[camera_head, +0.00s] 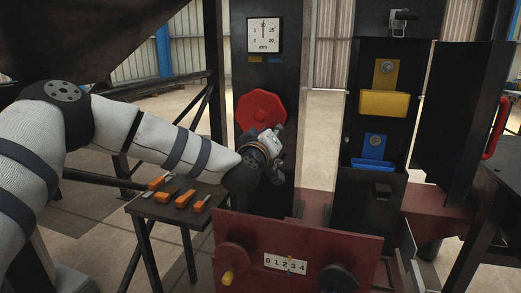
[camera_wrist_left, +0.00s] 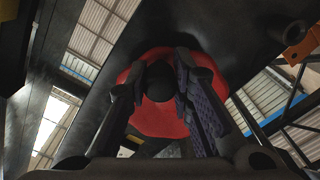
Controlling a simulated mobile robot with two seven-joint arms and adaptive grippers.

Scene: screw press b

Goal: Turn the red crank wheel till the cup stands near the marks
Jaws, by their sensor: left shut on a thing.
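The red crank wheel (camera_head: 262,107) is mounted on a dark upright column, below a white dial. My left gripper (camera_head: 275,138) is at the wheel's lower right edge, with the arm coming in from the left. In the left wrist view the red wheel (camera_wrist_left: 150,122) fills the middle, and the fingers (camera_wrist_left: 160,85) are shut around a dark rounded knob in front of it. The fingers hide part of the knob. I cannot tell which part is the cup; a yellow bin (camera_head: 384,104) and a blue bin (camera_head: 371,191) sit in the dark cabinet. My right gripper is not in view.
The dial (camera_head: 264,35) has a mm scale and a red needle pointing about straight up. Orange-handled tools lie on a small dark table (camera_head: 160,212). A red front panel (camera_head: 330,245) carries a 0-to-4 scale (camera_head: 285,264). The cabinet door (camera_head: 455,115) stands open.

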